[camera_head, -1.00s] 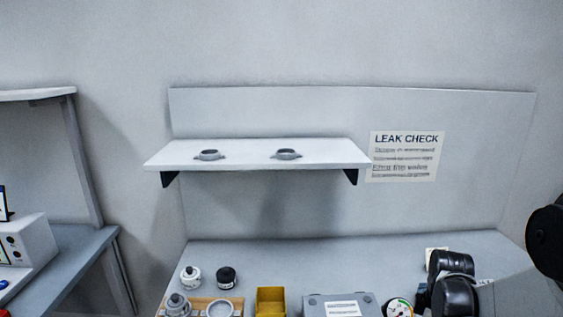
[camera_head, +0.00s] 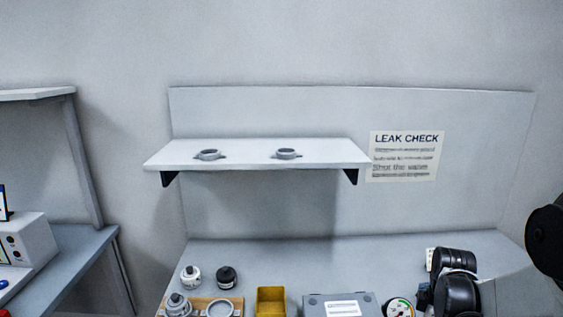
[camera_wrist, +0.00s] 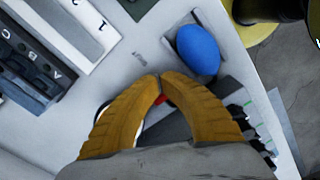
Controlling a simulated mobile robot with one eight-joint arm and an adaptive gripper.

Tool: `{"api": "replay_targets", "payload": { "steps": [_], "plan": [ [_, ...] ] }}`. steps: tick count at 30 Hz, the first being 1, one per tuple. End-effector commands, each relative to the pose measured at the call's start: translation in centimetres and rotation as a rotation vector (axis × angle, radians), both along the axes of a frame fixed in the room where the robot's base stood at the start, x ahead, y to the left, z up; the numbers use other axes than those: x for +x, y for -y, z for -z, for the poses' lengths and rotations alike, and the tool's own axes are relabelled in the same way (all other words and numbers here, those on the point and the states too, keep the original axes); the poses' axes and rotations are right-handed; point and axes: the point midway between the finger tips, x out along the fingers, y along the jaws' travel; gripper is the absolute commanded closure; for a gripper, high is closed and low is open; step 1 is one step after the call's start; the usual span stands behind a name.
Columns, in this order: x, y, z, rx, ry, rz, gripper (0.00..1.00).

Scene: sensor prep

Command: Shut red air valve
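My gripper (camera_wrist: 160,78) has two ridged yellow-brown fingers, and their tips are together in the wrist view. A small red part (camera_wrist: 162,99), perhaps the red air valve, shows between the fingers just behind the tips. The fingers hide most of it, and I cannot tell whether they grip it or only cover it. A smooth blue knob (camera_wrist: 198,50) sits on the pale panel (camera_wrist: 125,65) just beyond the right finger. In the head view only dark links of my arm show at the right; the gripper is hidden.
A dark switch block (camera_wrist: 35,65) lies left in the wrist view, and a black part with green marks (camera_wrist: 250,115) lies right. In the head view the bench holds a yellow bin (camera_head: 271,301), a grey box (camera_head: 340,304) and a gauge (camera_head: 400,307). A shelf (camera_head: 250,156) hangs above.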

Motion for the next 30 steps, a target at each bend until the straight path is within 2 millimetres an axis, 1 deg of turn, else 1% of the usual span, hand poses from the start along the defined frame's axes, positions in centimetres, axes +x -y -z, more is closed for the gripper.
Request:
{"api": "replay_targets", "payload": {
  "steps": [13,25,30],
  "plan": [
    [0.7,0.6,0.0,0.000,0.000,0.000,1.00],
    [0.9,0.6,0.0,0.000,0.000,0.000,1.00],
    [1.3,0.8,0.0,0.000,0.000,0.000,1.00]
  ]
}}
